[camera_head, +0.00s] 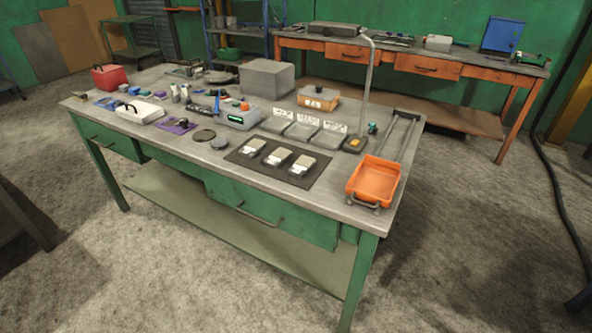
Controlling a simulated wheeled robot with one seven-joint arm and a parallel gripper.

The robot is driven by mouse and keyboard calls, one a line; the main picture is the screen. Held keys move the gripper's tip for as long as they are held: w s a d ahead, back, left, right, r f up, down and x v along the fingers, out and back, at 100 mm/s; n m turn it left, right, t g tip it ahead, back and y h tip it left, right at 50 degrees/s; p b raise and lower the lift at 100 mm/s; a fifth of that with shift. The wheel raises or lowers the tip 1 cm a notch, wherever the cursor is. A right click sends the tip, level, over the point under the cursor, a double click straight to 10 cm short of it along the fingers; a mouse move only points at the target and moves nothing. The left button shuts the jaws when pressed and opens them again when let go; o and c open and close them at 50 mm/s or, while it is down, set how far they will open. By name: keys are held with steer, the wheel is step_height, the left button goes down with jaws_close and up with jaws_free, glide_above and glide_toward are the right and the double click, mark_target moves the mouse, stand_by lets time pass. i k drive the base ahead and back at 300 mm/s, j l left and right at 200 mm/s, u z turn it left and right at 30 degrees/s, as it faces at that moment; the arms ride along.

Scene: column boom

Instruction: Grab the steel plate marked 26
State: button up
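Three small pale metal pieces, which look like steel plates, lie in a row on a dark mat (262,168) near the front edge of the green workbench. They are the left plate (253,146), the middle plate (278,156) and the right plate (303,164). Each has a light upper part and a shinier front part. Any numbers on them are too small to read, so I cannot tell which one is marked 26. My gripper is not in view.
Three shallow grey trays with white cards (308,119) stand behind the mat. An orange tray (374,181) is at the right end, near a tall bent metal post (366,85). A grey block (267,78) stands at the back. Tools crowd the left side. Floor in front is clear.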

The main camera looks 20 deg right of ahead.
mark_target(280, 155)
steer(key=u, duration=0.25)
steer(key=i+u, duration=0.4)
steer(key=i+l+u, duration=0.15)
steer(key=u, duration=0.2)
steer(key=i+l+u, duration=0.2)
steer(key=i+l, duration=0.6)
steer(key=i, duration=0.1)
